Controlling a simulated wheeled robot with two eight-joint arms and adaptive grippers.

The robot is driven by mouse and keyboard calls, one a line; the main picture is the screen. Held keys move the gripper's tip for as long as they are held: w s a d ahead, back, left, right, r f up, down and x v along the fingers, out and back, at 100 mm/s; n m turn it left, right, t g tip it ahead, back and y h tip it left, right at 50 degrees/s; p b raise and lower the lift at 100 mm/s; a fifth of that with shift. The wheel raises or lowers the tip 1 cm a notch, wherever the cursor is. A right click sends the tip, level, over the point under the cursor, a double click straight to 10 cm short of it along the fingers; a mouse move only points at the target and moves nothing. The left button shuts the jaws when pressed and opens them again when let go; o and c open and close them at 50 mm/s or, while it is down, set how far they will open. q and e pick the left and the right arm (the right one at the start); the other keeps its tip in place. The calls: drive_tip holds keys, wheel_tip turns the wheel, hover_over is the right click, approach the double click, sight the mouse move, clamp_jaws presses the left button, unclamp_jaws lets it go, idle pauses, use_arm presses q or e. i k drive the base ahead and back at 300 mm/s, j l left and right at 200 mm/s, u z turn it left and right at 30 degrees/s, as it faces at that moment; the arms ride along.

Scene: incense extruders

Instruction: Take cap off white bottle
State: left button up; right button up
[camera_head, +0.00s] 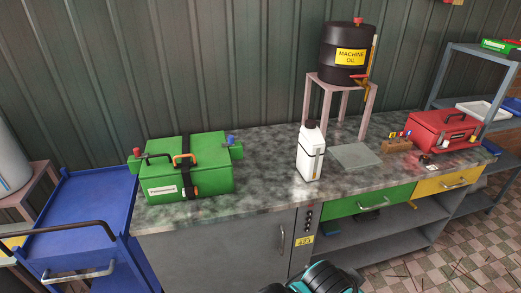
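A white bottle (308,158) stands upright on the grey mottled worktop, right of the middle of the view. Its dark cap (310,125) sits on the neck at the top. Neither gripper can be made out in the head view. A black and teal part at the bottom edge appears to be mine, but no fingers show on it.
A green toolbox (215,170) stands left on the worktop (262,165). A flat grey plate (356,155), a wooden block and a red toolbox (440,133) are to the right. A machine oil barrel (345,58) on a stand (310,100) rises behind the bottle. A blue cart (85,205) stands left.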

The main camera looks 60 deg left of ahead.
sight(312, 145)
drive_tip(key=u, duration=1.55)
